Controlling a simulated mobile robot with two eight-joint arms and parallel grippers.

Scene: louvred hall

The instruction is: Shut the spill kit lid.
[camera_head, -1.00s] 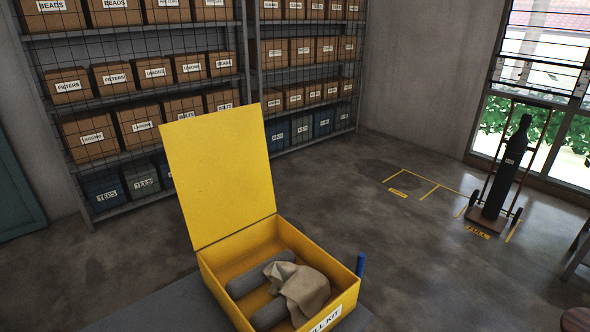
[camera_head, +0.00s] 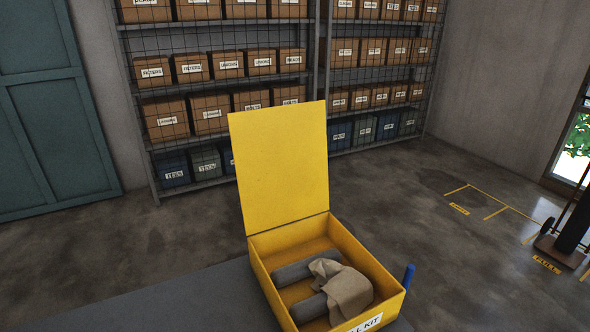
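The yellow spill kit box (camera_head: 262,275) stands on a grey surface at the lower middle of the head view. Its lid (camera_head: 280,168) is open and stands up, hinged at the far edge of the box. Inside lie grey rolls (camera_head: 302,269) and a crumpled beige cloth (camera_head: 346,291). A label reading partly "KIT" is on the front wall, cut by the bottom edge of the picture. Neither of my grippers shows in this view.
The grey surface (camera_head: 185,300) left of the box is bare. A blue upright object (camera_head: 408,276) stands by the box's right corner. Caged shelves (camera_head: 222,132) with cartons line the back wall. A teal door (camera_head: 52,130) is at left, and a cylinder trolley (camera_head: 565,245) at right.

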